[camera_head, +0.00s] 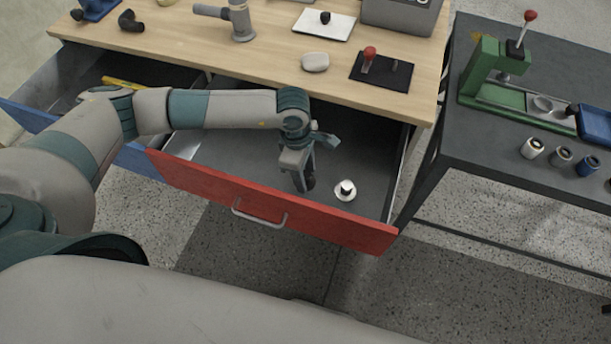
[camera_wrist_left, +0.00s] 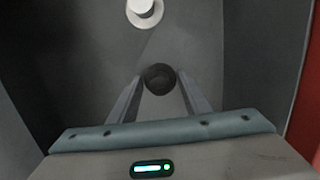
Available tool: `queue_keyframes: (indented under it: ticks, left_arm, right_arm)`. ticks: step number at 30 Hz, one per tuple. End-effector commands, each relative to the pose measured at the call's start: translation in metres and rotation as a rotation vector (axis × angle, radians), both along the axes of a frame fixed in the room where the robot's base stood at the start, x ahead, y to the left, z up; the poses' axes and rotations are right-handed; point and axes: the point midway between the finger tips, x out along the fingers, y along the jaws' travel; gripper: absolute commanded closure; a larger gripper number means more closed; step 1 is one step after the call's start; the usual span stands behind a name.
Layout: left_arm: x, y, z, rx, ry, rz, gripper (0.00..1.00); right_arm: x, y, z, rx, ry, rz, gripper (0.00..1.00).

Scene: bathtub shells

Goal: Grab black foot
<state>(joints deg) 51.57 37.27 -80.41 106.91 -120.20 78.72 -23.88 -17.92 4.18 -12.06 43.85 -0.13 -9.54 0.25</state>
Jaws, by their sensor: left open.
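My left gripper (camera_head: 301,184) reaches down into the open red-fronted drawer (camera_head: 270,205). It also shows in the left wrist view (camera_wrist_left: 159,92), with its two fingers apart. The black foot (camera_wrist_left: 159,78), a dark round piece, is between the fingertips in that view, with the fingers on either side of it. In the head view, only part of the black foot (camera_head: 310,183) shows beside the fingers. A white round foot (camera_head: 345,191) lies on the drawer floor to the right of the gripper. It also shows at the top of the left wrist view (camera_wrist_left: 145,10).
The wooden table (camera_head: 250,58) above the drawer holds a white shell-like piece (camera_head: 315,62), a black plate with a red knob (camera_head: 381,68) and a grey stand (camera_head: 240,20). A blue-fronted drawer (camera_head: 30,117) is open at left. A dark bench (camera_head: 500,140) with a green press (camera_head: 485,70) stands at right.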

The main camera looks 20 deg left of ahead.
Motion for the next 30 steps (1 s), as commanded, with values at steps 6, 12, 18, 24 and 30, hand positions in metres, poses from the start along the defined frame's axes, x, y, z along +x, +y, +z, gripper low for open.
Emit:
queue_keyframes:
  ticks: [6,12,18,24,30]
  left_arm:
    - [0.0003,-0.0001,-0.0027,0.0,-0.001,0.0,0.56]
    - [0.0003,-0.0001,-0.0024,0.0,-0.001,0.0,0.56]
    - [0.0003,0.0,-0.0023,0.0,-0.001,0.0,0.72]
    - [0.0004,-0.0001,-0.0021,0.0,-0.001,0.0,0.85]
    - [0.0005,-0.0001,-0.0014,0.0,-0.001,0.0,0.85]
  right_arm:
    - [-0.0032,-0.001,-0.0006,-0.002,0.007,0.0,0.57]
    - [-0.0029,-0.0008,-0.0007,-0.002,0.007,0.0,0.57]
    - [-0.0028,-0.0006,-0.0006,-0.001,0.006,0.0,0.57]
    - [-0.0021,-0.0004,-0.0003,-0.001,0.005,0.0,0.57]
    - [-0.0013,-0.0002,-0.0006,-0.001,0.003,0.0,0.57]
